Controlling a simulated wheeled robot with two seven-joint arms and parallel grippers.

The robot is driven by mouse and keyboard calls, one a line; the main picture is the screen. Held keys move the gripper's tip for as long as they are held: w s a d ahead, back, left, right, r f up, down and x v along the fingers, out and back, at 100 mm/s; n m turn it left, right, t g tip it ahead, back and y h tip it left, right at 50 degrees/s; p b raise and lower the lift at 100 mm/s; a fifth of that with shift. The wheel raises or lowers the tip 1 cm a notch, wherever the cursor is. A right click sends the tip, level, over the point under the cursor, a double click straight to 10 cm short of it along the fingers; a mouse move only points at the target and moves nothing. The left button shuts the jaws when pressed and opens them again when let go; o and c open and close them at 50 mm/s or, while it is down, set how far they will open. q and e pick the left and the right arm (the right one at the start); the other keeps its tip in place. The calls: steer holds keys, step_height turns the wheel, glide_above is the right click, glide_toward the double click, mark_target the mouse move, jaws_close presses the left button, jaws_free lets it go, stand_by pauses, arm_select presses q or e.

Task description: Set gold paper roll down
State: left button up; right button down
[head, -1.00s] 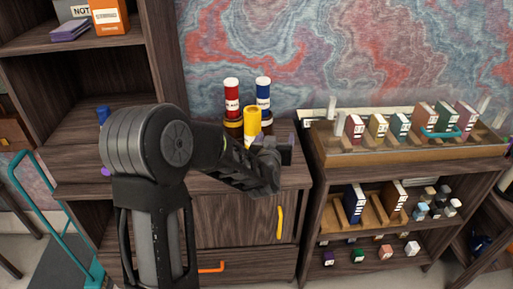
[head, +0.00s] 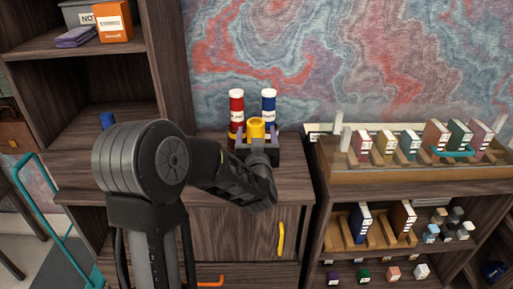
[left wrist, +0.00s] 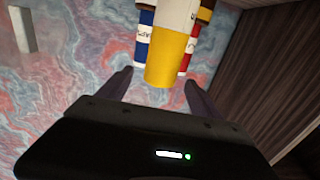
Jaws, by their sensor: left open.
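The gold paper roll (head: 256,130) stands upright on the cabinet top, in front of a red roll (head: 236,110) and a blue roll (head: 268,106). My left gripper (head: 257,139) is open in front of it, with a finger toward each side. In the left wrist view, the gold roll (left wrist: 172,62) shows its yellow end and white label between and beyond the open fingers (left wrist: 158,78). I see no finger clearly touching it. Its lower end is hidden by my gripper in the head view. My right gripper is not in view.
The rolls stand at a dark holder (head: 274,160) near the patterned wall. The wooden cabinet top (head: 215,180) has free room to the left. A tall shelf (head: 85,45) rises at the left.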

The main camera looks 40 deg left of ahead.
mark_target(256, 119)
arm_select(q)
steer(key=shift+s+r, duration=0.1)
steer(key=shift+s, duration=0.05)
steer(key=shift+x, duration=1.35)
steer(key=p+x, duration=0.1)
steer(key=x, duration=0.4)
steer(key=shift+c, duration=0.2)
jaws_close()
stand_by(0.3)
